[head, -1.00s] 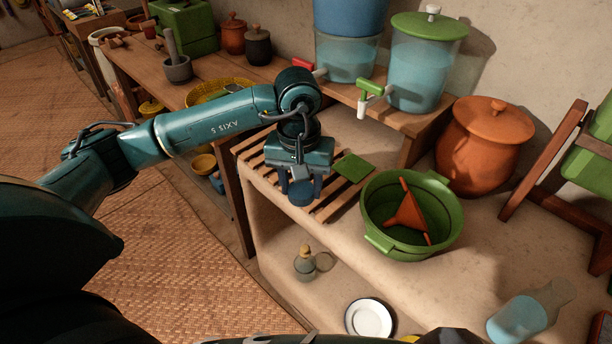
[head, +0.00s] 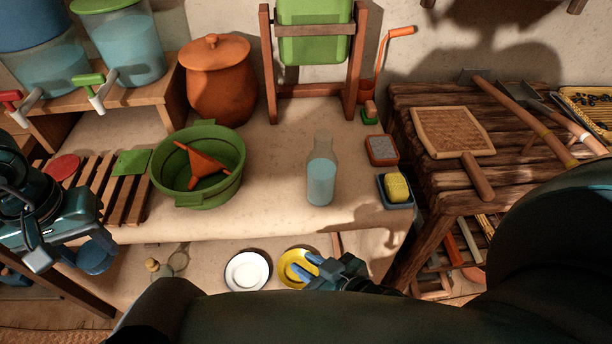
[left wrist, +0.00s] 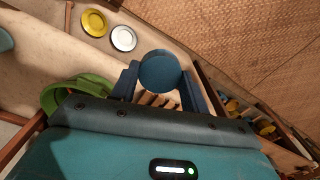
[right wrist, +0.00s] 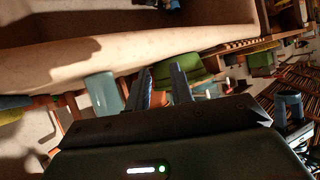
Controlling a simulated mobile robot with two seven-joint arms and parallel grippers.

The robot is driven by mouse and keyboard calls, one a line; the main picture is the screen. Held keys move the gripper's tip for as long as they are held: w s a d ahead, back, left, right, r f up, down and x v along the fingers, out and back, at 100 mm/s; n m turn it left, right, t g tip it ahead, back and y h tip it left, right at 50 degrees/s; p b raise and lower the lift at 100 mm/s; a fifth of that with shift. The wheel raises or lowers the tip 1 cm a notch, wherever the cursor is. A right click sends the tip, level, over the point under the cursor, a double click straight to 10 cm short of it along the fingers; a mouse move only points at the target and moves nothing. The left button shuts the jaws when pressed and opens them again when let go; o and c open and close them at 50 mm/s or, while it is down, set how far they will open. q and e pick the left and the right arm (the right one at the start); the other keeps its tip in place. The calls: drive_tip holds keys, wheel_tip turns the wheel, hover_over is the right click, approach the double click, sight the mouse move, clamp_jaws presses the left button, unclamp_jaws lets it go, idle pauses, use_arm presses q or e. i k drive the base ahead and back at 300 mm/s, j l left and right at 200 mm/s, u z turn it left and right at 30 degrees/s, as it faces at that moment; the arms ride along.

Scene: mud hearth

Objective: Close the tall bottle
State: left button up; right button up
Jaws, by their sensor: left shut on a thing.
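The tall bottle (head: 321,180) is clear with blue liquid and stands upright on the clay ledge, its neck bare. It also shows in the right wrist view (right wrist: 103,93). My left gripper (head: 92,250) is shut on a round blue lid (head: 97,257), held in front of the slatted rack, far left of the bottle. The lid shows between both fingers in the left wrist view (left wrist: 160,70). My right gripper (head: 312,270) is low in front of the ledge, below the bottle, near the yellow plate. Its fingers are apart and empty in the right wrist view (right wrist: 160,80).
Right of the bottle are a soap dish (head: 381,150) and a sponge tray (head: 399,203). White (head: 247,271) and yellow (head: 297,267) plates lie on the lower shelf.

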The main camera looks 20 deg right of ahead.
sight(323, 163)
drive_tip(key=z, duration=1.8)
drive_tip(key=j, duration=0.65)
drive_tip(key=k+j, duration=0.1)
drive_tip(key=j, duration=0.55)
